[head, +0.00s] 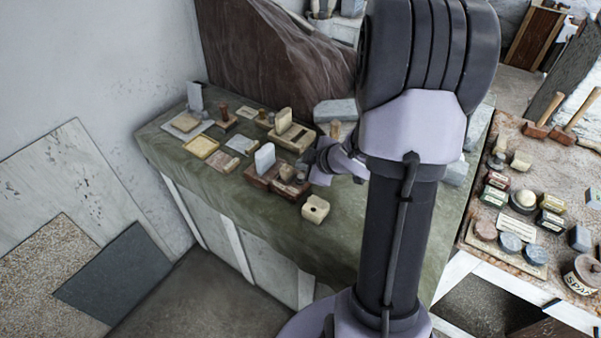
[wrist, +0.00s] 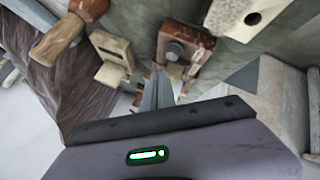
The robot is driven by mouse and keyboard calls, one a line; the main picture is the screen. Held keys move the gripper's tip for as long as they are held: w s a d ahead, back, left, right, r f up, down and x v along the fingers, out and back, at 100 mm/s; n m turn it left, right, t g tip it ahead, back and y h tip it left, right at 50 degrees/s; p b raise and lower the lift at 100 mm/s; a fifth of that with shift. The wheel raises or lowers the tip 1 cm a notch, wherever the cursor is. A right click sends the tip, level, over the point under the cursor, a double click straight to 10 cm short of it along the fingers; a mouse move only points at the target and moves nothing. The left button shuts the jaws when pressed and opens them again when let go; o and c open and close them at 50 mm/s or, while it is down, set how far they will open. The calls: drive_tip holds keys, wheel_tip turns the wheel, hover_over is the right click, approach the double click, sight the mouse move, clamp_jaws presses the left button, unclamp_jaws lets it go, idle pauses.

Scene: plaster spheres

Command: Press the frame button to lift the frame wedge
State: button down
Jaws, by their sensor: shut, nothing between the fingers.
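A red-brown wooden block (head: 258,182) with a pale upright slab (head: 264,158) stands on the green stone bench. Beside the slab is a small cream piece with a dark round knob. In the wrist view the red-brown block (wrist: 164,38) shows a dark round knob (wrist: 175,48) and a cream piece (wrist: 195,42). I cannot tell for certain which part is the frame button or the wedge. My gripper (wrist: 158,78) is shut and empty, its fingertips close to the knob's side of the block; whether they touch is unclear. In the head view my arm partly hides it.
A cream block with a hole (head: 315,209) stands near the bench's front edge. Another wooden block with a cream upright (head: 284,121) stands behind. Shallow trays and stamps crowd the bench's left part. The green bench top (head: 270,222) is bare towards the front.

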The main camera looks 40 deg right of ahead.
sight(301, 177)
wheel_tip(301, 177, up, 4)
drive_tip(key=p, duration=0.3)
drive_tip(key=shift+f, duration=0.1)
idle(0.5)
drive_tip(key=s+a+r+m+g+h+b, duration=0.1)
drive_tip(key=s+a+r+m+h+b, duration=0.35)
drive_tip(key=a+r+m, duration=0.45)
drive_tip(key=s+a+m+g+y+b, duration=0.2)
drive_tip(key=s+a+y, duration=0.4)
drive_tip(key=s+a, duration=0.9)
drive_tip(key=a+r+m+b, duration=0.1)
drive_tip(key=a+m, duration=0.1)
drive_tip(key=shift+s+a+m+b, duration=0.3)
drive_tip(key=shift+a, duration=0.05)
